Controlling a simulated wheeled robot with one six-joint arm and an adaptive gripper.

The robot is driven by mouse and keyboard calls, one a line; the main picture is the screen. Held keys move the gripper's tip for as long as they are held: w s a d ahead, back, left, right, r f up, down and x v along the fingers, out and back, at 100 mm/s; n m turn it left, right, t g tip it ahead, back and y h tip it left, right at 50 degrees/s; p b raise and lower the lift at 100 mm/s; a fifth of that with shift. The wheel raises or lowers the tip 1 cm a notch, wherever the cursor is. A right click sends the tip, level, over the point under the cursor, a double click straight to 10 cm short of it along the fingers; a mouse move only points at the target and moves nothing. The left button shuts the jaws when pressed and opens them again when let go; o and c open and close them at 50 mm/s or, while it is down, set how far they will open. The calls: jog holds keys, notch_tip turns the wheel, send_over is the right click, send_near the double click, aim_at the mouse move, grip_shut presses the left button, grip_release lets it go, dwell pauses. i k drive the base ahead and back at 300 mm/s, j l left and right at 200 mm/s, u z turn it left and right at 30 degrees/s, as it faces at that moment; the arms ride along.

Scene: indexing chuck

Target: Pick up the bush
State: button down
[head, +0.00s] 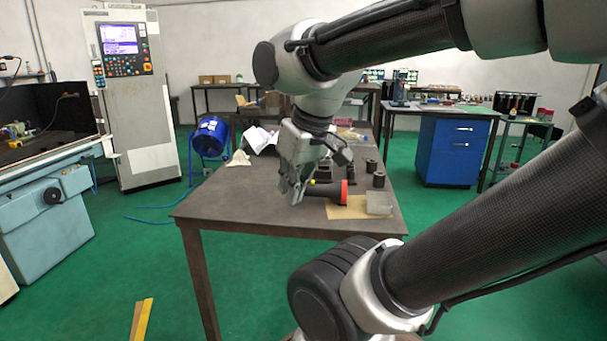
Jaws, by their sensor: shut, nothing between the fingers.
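My gripper (293,198) points down over the near middle of the table (240,218), its fingers shut and empty. Right beside it, a dark cylinder with an orange-red end ring (344,191) lies on its side, partly hidden by my gripper. A short dark upright cylinder, which looks like a bush (379,181), stands to the right behind the ring, apart from my gripper. Another small dark cylinder (371,166) stands behind it. I cannot tell for sure which one is the bush. Whether the fingertips touch the table is not clear.
A tan sheet (345,212) and a clear block (379,204) lie at the table's right front. The table's left front is clear. A blue cabinet (455,150) stands beyond on the right.

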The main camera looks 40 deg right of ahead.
aim_at(372, 164)
jog(key=z, duration=1.65)
